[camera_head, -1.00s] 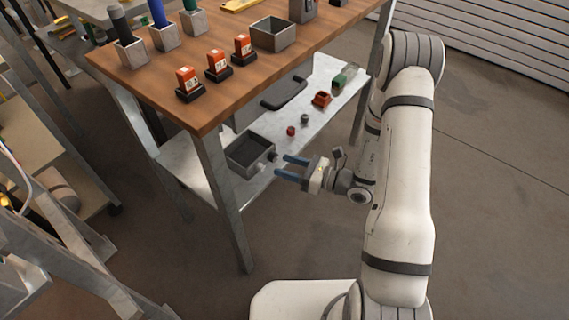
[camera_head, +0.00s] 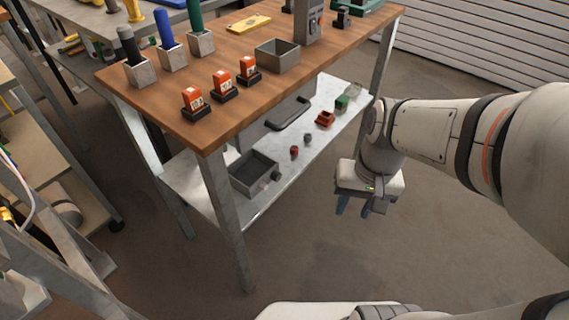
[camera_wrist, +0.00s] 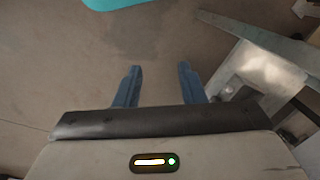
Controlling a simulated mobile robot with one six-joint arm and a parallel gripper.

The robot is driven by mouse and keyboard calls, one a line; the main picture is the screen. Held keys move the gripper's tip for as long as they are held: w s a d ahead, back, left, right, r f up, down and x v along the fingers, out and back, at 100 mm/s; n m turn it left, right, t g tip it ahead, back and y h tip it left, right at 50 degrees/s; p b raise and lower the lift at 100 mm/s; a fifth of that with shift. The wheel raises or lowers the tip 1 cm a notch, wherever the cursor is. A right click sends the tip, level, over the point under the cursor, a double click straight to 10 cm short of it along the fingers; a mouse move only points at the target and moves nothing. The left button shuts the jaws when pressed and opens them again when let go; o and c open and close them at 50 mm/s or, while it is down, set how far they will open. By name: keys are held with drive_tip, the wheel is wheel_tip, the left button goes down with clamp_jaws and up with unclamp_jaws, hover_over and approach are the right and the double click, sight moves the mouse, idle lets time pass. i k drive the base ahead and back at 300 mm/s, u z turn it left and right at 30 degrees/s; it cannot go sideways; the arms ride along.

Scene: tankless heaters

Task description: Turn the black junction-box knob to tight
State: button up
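A small dark knob (camera_head: 276,175) shows at the right side of an open grey box (camera_head: 240,183) on the lower metal shelf. I cannot tell for certain that this box is the junction box, and the knob's setting is too small to read. My gripper (camera_head: 353,208) is to the right of the shelf, apart from the knob, with its blue fingers pointing down. In the wrist view my gripper (camera_wrist: 160,70) is open and empty, with bare floor between its fingers. The knob is not recognisable in the wrist view.
The workbench's wooden top (camera_head: 180,115) overhangs the shelf, and its front metal leg (camera_head: 228,220) stands left of my gripper. A red knob (camera_head: 294,152), a grey knob (camera_head: 307,138) and a red block (camera_head: 325,118) sit along the shelf. The floor (camera_head: 310,240) below is clear.

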sight(276, 175)
drive_tip(key=z, duration=1.4)
drive_tip(key=k, duration=1.4)
drive_tip(key=u, duration=0.75)
drive_tip(key=i, duration=1)
drive_tip(key=u, duration=0.05)
